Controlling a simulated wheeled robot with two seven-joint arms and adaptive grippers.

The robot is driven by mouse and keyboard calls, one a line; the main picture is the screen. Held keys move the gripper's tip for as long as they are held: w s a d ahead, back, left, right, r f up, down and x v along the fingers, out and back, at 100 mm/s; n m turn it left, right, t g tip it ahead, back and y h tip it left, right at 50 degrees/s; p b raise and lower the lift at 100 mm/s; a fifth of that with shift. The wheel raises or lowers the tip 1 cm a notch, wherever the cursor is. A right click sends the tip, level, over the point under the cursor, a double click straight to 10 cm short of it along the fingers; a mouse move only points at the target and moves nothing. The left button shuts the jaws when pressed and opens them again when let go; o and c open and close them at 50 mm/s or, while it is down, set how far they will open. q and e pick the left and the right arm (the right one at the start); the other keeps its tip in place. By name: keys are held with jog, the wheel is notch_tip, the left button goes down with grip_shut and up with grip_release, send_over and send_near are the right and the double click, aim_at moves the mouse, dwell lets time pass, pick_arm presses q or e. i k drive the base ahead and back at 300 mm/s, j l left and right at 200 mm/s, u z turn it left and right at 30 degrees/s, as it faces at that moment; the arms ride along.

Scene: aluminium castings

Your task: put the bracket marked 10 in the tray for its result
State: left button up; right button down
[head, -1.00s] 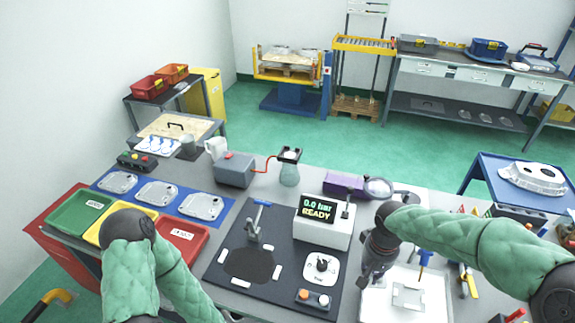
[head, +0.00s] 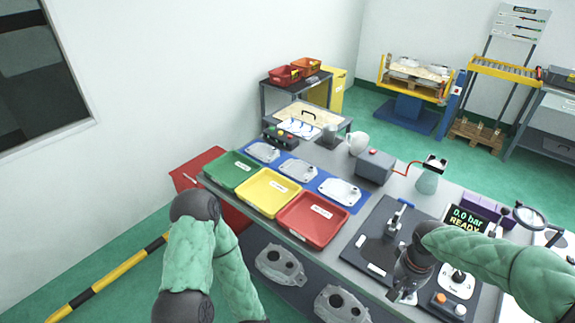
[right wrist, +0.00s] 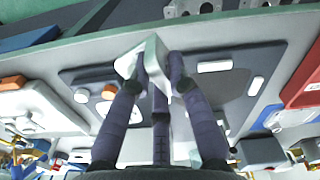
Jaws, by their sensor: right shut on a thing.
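My right gripper (head: 404,288) is over the front edge of the dark test plate (head: 372,250). In the right wrist view its fingers (right wrist: 158,75) are shut on a pale metal bracket (right wrist: 145,58), held tilted at their tips. Its marking cannot be read. Three trays stand side by side at the table's left front: green (head: 232,170), yellow (head: 267,192) and red (head: 312,219). They look empty, and their labels are too small to read. A corner of the red tray shows in the right wrist view (right wrist: 303,82). My left arm shows at lower left; its gripper is out of view.
Flat castings (head: 340,191) lie on a blue mat (head: 356,204) behind the trays. A display box (head: 468,219) reads 0.0 bar READY, right of the plate. A toggle clamp (head: 396,218) stands on the plate. Larger castings (head: 280,264) lie on a shelf below the table.

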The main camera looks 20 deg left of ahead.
aim_at(223, 171)
jog(key=i+j+u, duration=0.1)
jog(key=j, duration=0.3)
jog(key=i+j+u, duration=0.1)
jog(key=j, duration=0.3)
jog(key=i+j+u, duration=0.1)
jog(key=j, duration=0.25)
jog(key=i+j+u, duration=0.1)
jog(key=j, duration=0.25)
jog(key=i+j+u, duration=0.1)
jog(key=i+j, duration=0.15)
jog(key=i+j+u, duration=0.1)
jog(key=j, duration=0.35)
jog(key=i+u, duration=0.3)
jog(key=i, duration=0.8)
